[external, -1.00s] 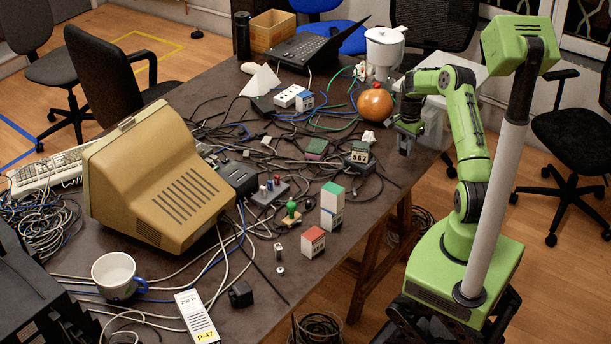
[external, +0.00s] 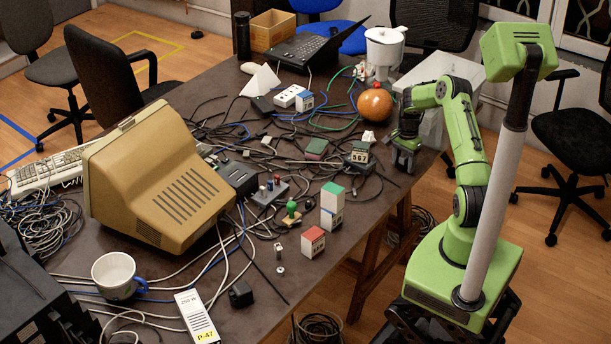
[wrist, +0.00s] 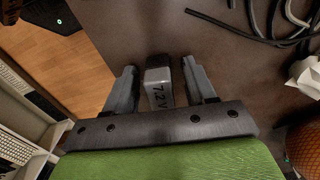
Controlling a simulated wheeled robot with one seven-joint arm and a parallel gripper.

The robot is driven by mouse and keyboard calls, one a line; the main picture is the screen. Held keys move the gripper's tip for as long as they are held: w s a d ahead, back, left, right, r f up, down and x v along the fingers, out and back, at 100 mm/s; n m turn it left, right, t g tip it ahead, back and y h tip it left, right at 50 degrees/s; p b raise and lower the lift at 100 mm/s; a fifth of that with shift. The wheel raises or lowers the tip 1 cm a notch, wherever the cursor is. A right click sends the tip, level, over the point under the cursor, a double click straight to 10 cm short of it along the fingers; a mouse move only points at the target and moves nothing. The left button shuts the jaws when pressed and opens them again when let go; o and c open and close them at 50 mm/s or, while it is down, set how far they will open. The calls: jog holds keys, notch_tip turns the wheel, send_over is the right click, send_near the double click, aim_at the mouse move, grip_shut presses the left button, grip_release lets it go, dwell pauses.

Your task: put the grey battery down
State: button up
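The grey battery (wrist: 158,82), marked "7.2 V", is between the two fingers of my gripper (wrist: 160,84) in the wrist view. A narrow strip of dark table shows on each side of it, so the fingers are apart and not closed on it. In the external view my gripper (external: 404,162) is low at the right edge of the table (external: 350,245), pointing down. The battery is hard to make out there among the fingers. It appears to rest on the tabletop; its underside is hidden.
An orange ball-like object (external: 375,104) and a white jug (external: 384,50) stand behind my gripper. The table edge is close, with wooden floor (wrist: 60,62) beyond.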

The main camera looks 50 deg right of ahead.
aim_at(403, 156)
notch_tip(403, 156, up, 16)
jog(key=p, duration=0.4)
jog(key=a+r+n+h, duration=0.1)
jog(key=a+r+n, duration=0.3)
jog(key=a+r, duration=0.4)
jog(key=s+a+r+n+t, duration=0.2)
jog(key=s+a+r+n, duration=0.3)
jog(key=a, duration=0.4)
jog(key=s+a+r+n+t, duration=0.2)
jog(key=s+a+r+n, duration=0.2)
jog(key=a, duration=0.4)
jog(key=shift+s+a+r+n+h, duration=0.4)
jog(key=shift+s+n, duration=0.4)
jog(key=shift+s, duration=0.4)
jog(key=shift+o, duration=0.2)
jog(key=s+a+f+n+t+y, duration=0.1)
jog(key=s+a+n, duration=0.3)
jog(key=s, duration=0.4)
jog(key=shift+s+a+f+n+t+y, duration=0.15)
jog(key=shift+a+f+n+t+y, duration=0.15)
jog(key=shift+a+f+n+y, duration=0.15)
jog(key=shift+o, duration=1)
jog(key=shift+s+a+f, duration=0.15)
jog(key=shift+s, duration=0.05)
jog(key=shift+w, duration=0.15)
